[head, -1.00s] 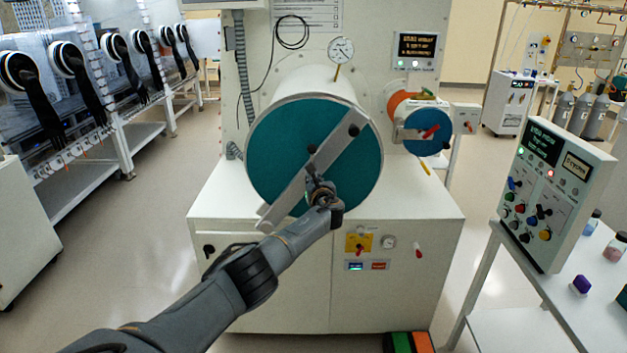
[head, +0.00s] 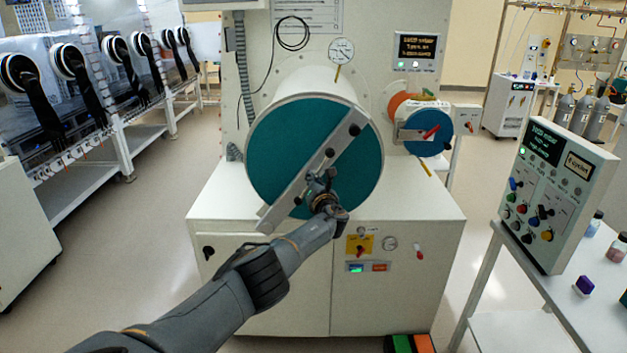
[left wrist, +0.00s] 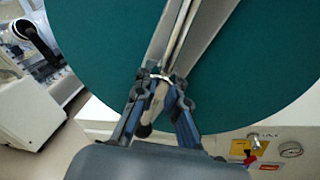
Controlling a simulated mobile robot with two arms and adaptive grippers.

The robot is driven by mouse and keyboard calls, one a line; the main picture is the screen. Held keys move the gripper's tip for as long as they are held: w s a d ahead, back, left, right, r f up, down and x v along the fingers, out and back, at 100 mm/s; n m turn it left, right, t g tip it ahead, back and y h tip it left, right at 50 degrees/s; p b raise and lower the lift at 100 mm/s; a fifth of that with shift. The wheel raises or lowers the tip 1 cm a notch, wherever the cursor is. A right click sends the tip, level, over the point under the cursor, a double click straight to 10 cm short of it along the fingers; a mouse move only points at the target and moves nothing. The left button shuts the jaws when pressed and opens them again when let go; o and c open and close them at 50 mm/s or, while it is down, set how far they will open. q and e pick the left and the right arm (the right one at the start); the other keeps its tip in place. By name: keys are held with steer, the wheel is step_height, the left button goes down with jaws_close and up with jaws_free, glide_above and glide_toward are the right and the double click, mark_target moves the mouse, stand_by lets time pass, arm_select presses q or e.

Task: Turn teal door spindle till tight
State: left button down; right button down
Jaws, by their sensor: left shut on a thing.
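The round teal door (head: 275,145) closes the white cylinder's front, with a grey diagonal bar (head: 290,197) across it. It fills much of the left wrist view (left wrist: 90,50). My left gripper (head: 321,180) is at the middle of the door, in front of the bar. In the left wrist view the fingers (left wrist: 160,82) close around the spindle's handle (left wrist: 157,103), a pale piece with a dark end. The fingers and wrist hide most of the spindle in the head view. My right gripper is not in view.
A smaller port with a blue door (head: 428,145) and red handle is to the right. A pressure gauge (head: 341,50) stands above the cylinder. A white cabinet (head: 400,220) is below. A control panel (head: 550,195) stands on the right-hand table.

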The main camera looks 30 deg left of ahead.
arm_select(q)
steer(key=shift+s+f, duration=0.1)
steer(key=shift+f, duration=0.25)
steer(key=c, duration=1.4)
jaws_free()
steer(key=shift+r, duration=0.1)
steer(key=shift+r, duration=0.1)
steer(key=v, duration=1.2)
